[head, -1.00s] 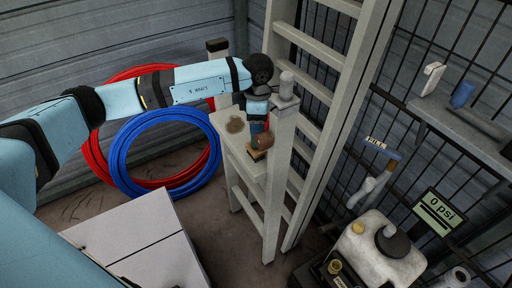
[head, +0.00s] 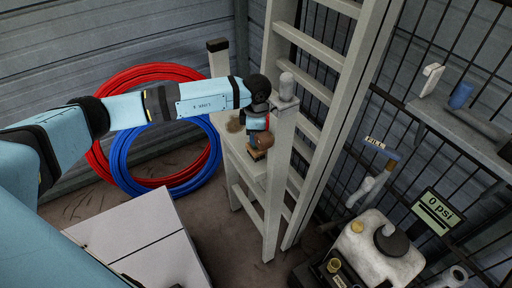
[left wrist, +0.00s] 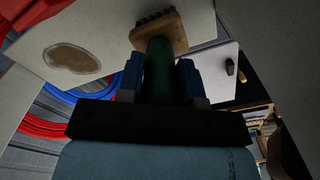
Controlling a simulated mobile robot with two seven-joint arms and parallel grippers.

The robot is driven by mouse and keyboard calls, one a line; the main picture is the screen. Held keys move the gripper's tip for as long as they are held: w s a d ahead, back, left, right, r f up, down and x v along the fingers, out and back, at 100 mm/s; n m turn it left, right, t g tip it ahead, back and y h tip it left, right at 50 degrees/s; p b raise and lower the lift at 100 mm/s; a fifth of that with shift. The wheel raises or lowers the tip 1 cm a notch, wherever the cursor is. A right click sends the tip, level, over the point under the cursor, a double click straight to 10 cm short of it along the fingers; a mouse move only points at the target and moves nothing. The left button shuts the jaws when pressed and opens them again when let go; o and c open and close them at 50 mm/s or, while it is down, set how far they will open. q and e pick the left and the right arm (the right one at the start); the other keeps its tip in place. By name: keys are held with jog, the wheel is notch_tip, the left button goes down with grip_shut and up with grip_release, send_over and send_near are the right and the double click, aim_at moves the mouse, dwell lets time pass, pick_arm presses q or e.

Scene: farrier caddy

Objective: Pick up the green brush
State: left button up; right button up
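The green brush has a dark green handle (left wrist: 159,75) and a tan wooden head with dark bristles, seen at the top of the left wrist view. In the head view its wooden head (head: 256,154) shows above the shelf of the pale stepladder. My left gripper (head: 258,122) is over that shelf. In the left wrist view its two blue fingers (left wrist: 160,78) lie close on both sides of the handle with no clear gap, so it looks shut on it. Whether the brush touches the shelf I cannot tell. My right gripper is not in view.
The stepladder shelf (left wrist: 105,25) carries a brown patch. A larger ladder (head: 345,100) stands just right. Red (head: 98,160) and blue (head: 118,160) hose coils hang behind my arm. A white box (head: 135,240) is at the lower left; a white jug (head: 375,250) is at the lower right.

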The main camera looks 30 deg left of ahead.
pick_arm(q)
grip_shut()
jog(key=shift+r, duration=0.15)
jog(key=shift+r, duration=0.2)
notch_tip(320, 180, up, 19)
jog(key=b, duration=0.1)
jog(key=shift+r, duration=0.2)
